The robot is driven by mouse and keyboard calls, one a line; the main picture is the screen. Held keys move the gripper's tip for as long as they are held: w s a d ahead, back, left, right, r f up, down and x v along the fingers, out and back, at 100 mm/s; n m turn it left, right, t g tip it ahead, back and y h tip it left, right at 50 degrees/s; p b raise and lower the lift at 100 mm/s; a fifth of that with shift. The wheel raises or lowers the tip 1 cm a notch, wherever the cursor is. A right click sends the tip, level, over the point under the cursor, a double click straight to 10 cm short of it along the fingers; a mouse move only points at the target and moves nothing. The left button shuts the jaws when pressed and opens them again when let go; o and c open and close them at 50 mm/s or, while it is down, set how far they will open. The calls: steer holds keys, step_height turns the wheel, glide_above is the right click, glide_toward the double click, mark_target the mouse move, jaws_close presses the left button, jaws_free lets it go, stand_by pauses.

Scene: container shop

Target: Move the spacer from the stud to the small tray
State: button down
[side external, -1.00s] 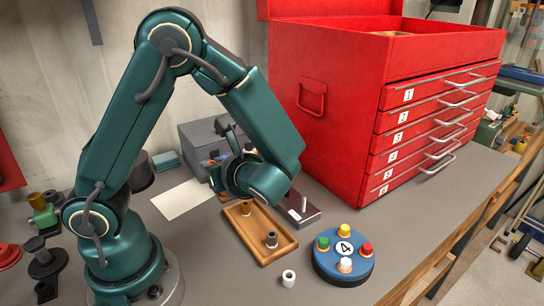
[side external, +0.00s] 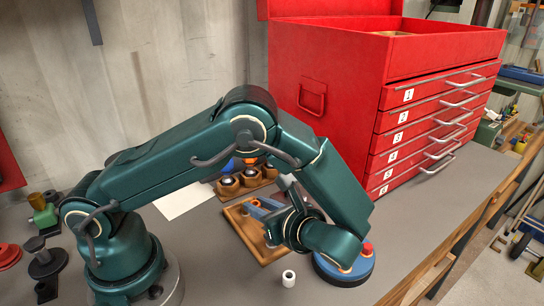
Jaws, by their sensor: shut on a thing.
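My gripper (side external: 270,236) is low over the right side of a shallow wooden tray-like board (side external: 240,229), beside the blue round stand. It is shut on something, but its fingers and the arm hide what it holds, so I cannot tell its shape. I cannot make out the spacer or the stud clearly; the dark posts seen on the board a second ago are mostly covered. I cannot tell which piece is the small tray.
A blue round stand (side external: 345,277) with a red cap (side external: 367,249) is partly behind my arm. A wooden block with dark cups (side external: 228,184) stands behind the board. A large red drawer chest (side external: 340,120) fills the back right. Grey bench is clear at front right.

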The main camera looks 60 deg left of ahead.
steer(key=shift+w+d+f, duration=0.1)
steer(key=shift+d+f, duration=0.1)
steer(key=shift+f, duration=1.95)
steer(key=shift+f, duration=0.1)
steer(key=c, duration=0.7)
jaws_free()
